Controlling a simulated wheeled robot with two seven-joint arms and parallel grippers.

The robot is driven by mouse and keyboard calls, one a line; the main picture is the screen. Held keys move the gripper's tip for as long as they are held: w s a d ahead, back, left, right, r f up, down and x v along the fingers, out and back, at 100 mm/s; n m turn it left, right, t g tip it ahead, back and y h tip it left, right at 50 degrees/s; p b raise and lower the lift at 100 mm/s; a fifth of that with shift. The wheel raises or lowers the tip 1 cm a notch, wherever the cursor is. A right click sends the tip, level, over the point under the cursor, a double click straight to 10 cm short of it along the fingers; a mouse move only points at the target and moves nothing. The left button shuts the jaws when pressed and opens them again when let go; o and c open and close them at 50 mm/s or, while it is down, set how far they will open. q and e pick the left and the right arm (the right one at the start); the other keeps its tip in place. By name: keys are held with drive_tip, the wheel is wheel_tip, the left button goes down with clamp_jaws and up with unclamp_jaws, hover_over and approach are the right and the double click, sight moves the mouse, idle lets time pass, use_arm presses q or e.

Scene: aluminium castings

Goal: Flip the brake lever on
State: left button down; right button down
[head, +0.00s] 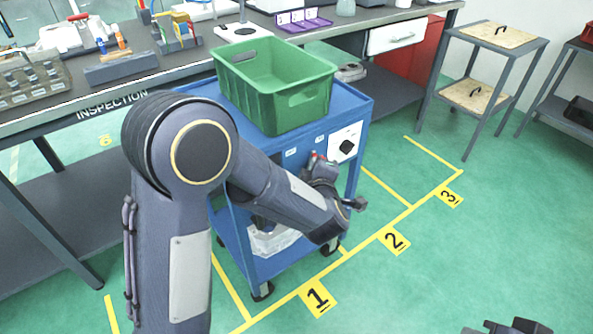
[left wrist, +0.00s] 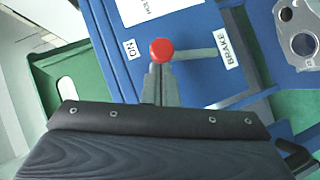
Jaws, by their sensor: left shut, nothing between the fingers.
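The brake lever has a red knob (left wrist: 162,50) and a grey rod running right from it to the BRAKE label (left wrist: 228,52) in the left wrist view. An ON label (left wrist: 129,50) is on the blue panel left of the knob. My left gripper (left wrist: 159,72) is shut and empty, its fingertips right at the knob; I cannot tell whether they touch. In the head view the red knob (head: 315,156) shows small on the front of the blue cart (head: 360,105), with my left gripper (head: 322,170) against it. My right gripper (head: 515,326) is only partly visible at the bottom edge.
A green crate (head: 295,108) stands on the cart top. The inspection bench (head: 150,90) is behind and left. Floor bays with number plates (head: 317,298) are clear to the right.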

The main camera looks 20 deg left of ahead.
use_arm(q)
drive_tip(key=shift+w+d+m+g+p, duration=0.45)
drive_tip(key=shift+w+d+p, duration=0.2)
drive_tip(key=shift+w+p, duration=0.3)
use_arm(e)
drive_tip(key=shift+w+d+r, duration=0.1)
drive_tip(key=shift+r, duration=0.65)
drive_tip(key=shift+w+d+r, duration=0.1)
drive_tip(key=shift+r, duration=0.65)
use_arm(q)
drive_tip(key=shift+d, duration=0.1)
drive_tip(key=shift+r, duration=0.15)
use_arm(e)
drive_tip(key=shift+r, duration=0.1)
